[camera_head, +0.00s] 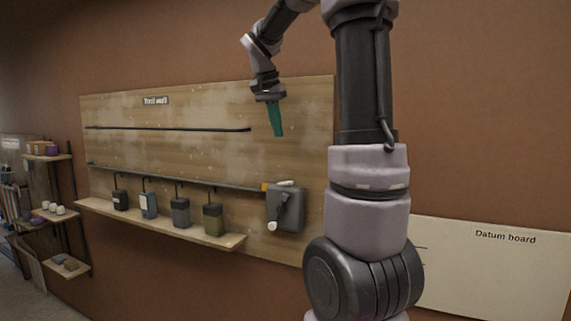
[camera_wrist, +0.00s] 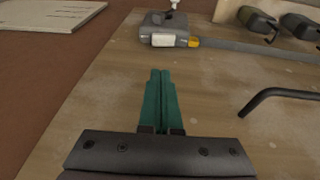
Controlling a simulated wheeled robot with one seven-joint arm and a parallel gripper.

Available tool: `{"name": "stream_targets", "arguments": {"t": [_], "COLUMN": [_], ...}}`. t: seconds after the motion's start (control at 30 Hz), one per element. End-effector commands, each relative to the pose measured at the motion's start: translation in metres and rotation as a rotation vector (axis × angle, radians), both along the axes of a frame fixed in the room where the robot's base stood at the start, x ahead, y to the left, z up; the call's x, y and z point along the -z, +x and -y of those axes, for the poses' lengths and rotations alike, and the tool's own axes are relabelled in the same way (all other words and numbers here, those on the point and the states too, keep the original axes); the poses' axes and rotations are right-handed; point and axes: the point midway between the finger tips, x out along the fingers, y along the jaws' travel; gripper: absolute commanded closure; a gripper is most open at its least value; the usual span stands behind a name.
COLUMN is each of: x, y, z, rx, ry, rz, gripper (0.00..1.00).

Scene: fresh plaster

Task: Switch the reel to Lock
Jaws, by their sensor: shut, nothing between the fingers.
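The reel (camera_head: 287,209) is a dark grey box at the right end of the lower rail on the wooden tool wall. In the head view it has a crank-like lever with a pale knob low on its front, and a white label and a yellow-orange piece at its top. In the wrist view the reel (camera_wrist: 165,22) is at the top, with the white label facing the camera. Any Lock marking is too small to read. My gripper (camera_head: 277,134) has green fingers, shut and empty, pointing down in front of the board above the reel. The fingers also show in the wrist view (camera_wrist: 161,82).
Several hanging containers (camera_head: 181,212) stand left of the reel above a wooden ledge (camera_head: 160,222). A dark upper rail (camera_head: 170,128) ends left of my gripper. The Datum board (camera_head: 495,265) is at the right. Shelves (camera_head: 50,215) stand far left.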

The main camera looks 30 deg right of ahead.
Motion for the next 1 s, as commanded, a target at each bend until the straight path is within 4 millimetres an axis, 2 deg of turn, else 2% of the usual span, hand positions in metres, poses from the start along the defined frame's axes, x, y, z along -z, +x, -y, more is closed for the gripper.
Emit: {"name": "stream_targets", "arguments": {"t": [0.23,0.37,0.47,0.8,1.0], "x": [0.001,0.011,0.026,0.095,0.123], "y": [0.0,0.001,0.002,0.011,0.007], "z": [0.0,0.003,0.008,0.027,0.031], "rx": [0.0,0.001,0.0,0.0,0.0], "ry": [0.0,0.0,0.0,0.001,0.001], "rz": [0.0,-0.003,-0.004,-0.004,-0.002], "gripper": [1.0,1.0,1.0,1.0,1.0]}}
